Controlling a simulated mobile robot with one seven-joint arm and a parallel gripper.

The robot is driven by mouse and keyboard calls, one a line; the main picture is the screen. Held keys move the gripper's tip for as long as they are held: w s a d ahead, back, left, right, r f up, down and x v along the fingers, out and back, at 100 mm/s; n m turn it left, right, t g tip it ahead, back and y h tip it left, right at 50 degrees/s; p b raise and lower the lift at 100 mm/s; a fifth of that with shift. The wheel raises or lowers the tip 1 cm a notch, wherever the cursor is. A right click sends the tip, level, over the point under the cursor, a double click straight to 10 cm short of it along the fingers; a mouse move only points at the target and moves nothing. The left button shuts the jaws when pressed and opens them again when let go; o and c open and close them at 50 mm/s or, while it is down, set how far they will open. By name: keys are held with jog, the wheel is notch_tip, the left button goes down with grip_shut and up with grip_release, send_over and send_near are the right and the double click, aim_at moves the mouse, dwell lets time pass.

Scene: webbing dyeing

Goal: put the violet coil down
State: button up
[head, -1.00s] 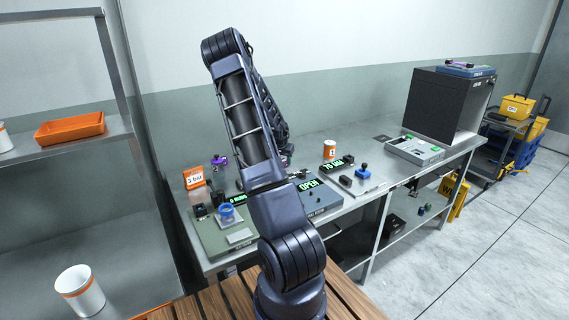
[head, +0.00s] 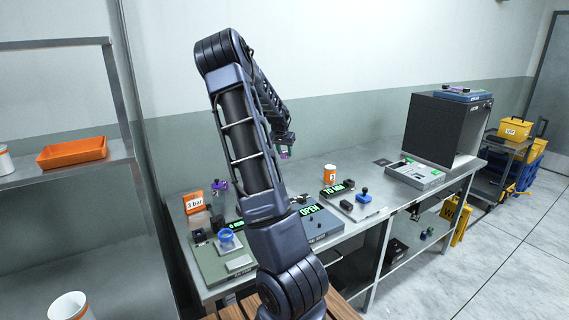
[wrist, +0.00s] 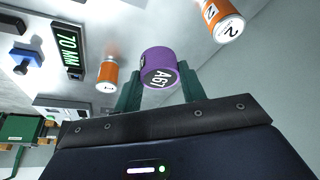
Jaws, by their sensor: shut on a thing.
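An orange and white can marked 1 (wrist: 107,75) and one marked 2 (wrist: 222,17) stand near the coil. A 70 display (head: 338,188), a blue-knobbed device (head: 364,195) and an OPEN box (head: 318,221) crowd the front. A black cabinet (head: 440,128) stands right.

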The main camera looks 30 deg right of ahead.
jog(key=shift+r, duration=1.05)
jog(key=w+a+f+n+y, duration=0.1)
jog(key=a+f+n, duration=0.1)
jog(key=a, duration=0.7)
jog(key=w+a+f+n, duration=0.1)
jog(key=w+a, duration=0.1)
jog(key=a, duration=0.8)
jog(key=n+t+y, duration=0.1)
jog(key=n+y, duration=0.4)
jog(key=n, duration=0.9)
send_over(121, 293)
jog(key=s+d, duration=0.1)
notch_tip(121, 293, down, 3)
jog(key=f, duration=1.9)
jog(key=shift+s+f, duration=0.2)
jog(key=shift+f, duration=0.15)
